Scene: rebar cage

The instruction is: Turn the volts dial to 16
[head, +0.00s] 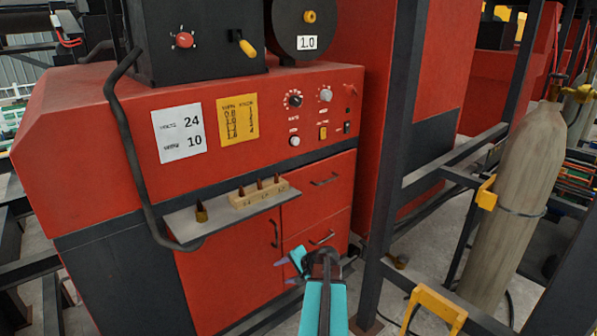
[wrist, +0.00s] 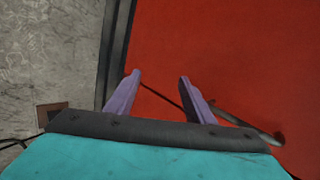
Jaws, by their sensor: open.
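The red welder's front panel (head: 345,78) shows in the head view. It carries a black dial with a white scale (head: 292,99), a grey knob (head: 325,95) to its right and a pale knob (head: 295,141) below. Their small labels and the dial's setting are too small to read, so I cannot tell which is volts. A white card (head: 180,133) left of them reads volts 24 and a second line 10. My gripper (head: 286,271) is low in front of the lower drawer, well below the dials. In the wrist view its purple fingers (wrist: 160,77) are apart with nothing between.
A shelf (head: 220,218) with a wooden block of tips (head: 258,191) juts out left of my gripper. A dark post (head: 385,200) stands close on the right, with a gas cylinder (head: 505,200) beyond. A black cable (head: 130,150) hangs at the left. A yellow card (head: 238,124) hangs beside the white one.

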